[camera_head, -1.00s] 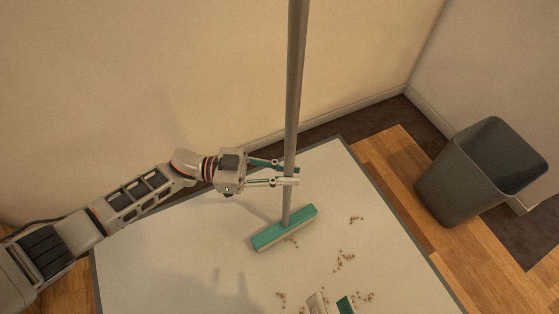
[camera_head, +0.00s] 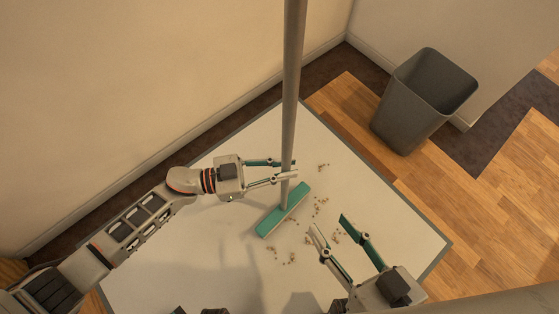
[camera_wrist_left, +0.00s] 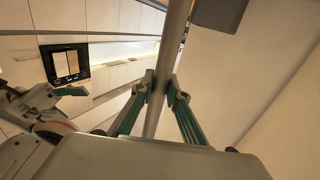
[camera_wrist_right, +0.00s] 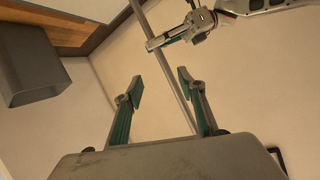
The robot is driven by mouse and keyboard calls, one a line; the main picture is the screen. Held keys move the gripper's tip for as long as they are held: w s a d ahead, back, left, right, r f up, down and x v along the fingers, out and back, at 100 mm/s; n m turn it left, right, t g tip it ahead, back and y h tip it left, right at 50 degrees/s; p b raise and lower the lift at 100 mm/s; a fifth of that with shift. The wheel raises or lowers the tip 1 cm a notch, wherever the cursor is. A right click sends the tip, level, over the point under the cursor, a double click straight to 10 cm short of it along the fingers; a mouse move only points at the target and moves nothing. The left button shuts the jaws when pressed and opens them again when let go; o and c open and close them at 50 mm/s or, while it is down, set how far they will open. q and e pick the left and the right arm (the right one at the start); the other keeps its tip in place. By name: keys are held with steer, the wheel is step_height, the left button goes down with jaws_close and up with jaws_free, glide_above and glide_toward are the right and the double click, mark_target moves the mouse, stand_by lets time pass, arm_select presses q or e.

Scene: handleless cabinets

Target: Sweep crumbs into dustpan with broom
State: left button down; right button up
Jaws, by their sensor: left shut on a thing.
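The broom has a long grey handle (camera_head: 292,80) and a teal head (camera_head: 283,210) resting on the white mat (camera_head: 220,240). My left gripper (camera_head: 291,170) is shut on the handle just above the head. The handle also shows between its fingers in the left wrist view (camera_wrist_left: 157,100). Small brown crumbs (camera_head: 319,206) lie in scattered clusters to the right of and below the broom head. My right gripper (camera_head: 330,224) is open and empty above the mat, right of the broom; its spread fingers show in the right wrist view (camera_wrist_right: 157,95). I see no dustpan.
A grey bin (camera_head: 415,105) stands on the wooden floor at the upper right. A beige wall (camera_head: 120,100) rises behind the mat. The mat's far right corner is clear. A dark panel (camera_wrist_left: 65,63) on pale cabinets shows in the left wrist view.

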arm_select(q)
steer(key=shift+s+d+r, duration=0.1)
steer(key=shift+d+r, duration=0.1)
steer(key=shift+r, duration=0.05)
steer(key=shift+a+r, duration=0.15)
steer(key=shift+r, duration=0.15)
steer(key=shift+w+a+r+p, duration=0.2)
steer(key=shift+w+r+p, duration=0.2)
steer(key=shift+r+p, duration=0.25)
steer(key=r+p, duration=0.1)
steer(key=r, duration=0.1)
steer(key=w+a+r+p, duration=0.1)
steer(key=shift+w+a+r, duration=0.2)
steer(key=shift+r, duration=0.15)
arm_select(e)
steer(key=d, duration=0.1)
steer(key=d+n, duration=0.1)
steer(key=d+n+h, duration=0.1)
steer(key=d, duration=0.1)
steer(key=shift+f+g, duration=0.3)
steer(key=shift+w+a+r, duration=0.1)
steer(key=shift+w+r, duration=0.05)
steer(key=shift+w, duration=0.05)
arm_select(q)
steer(key=shift+s, duration=0.1)
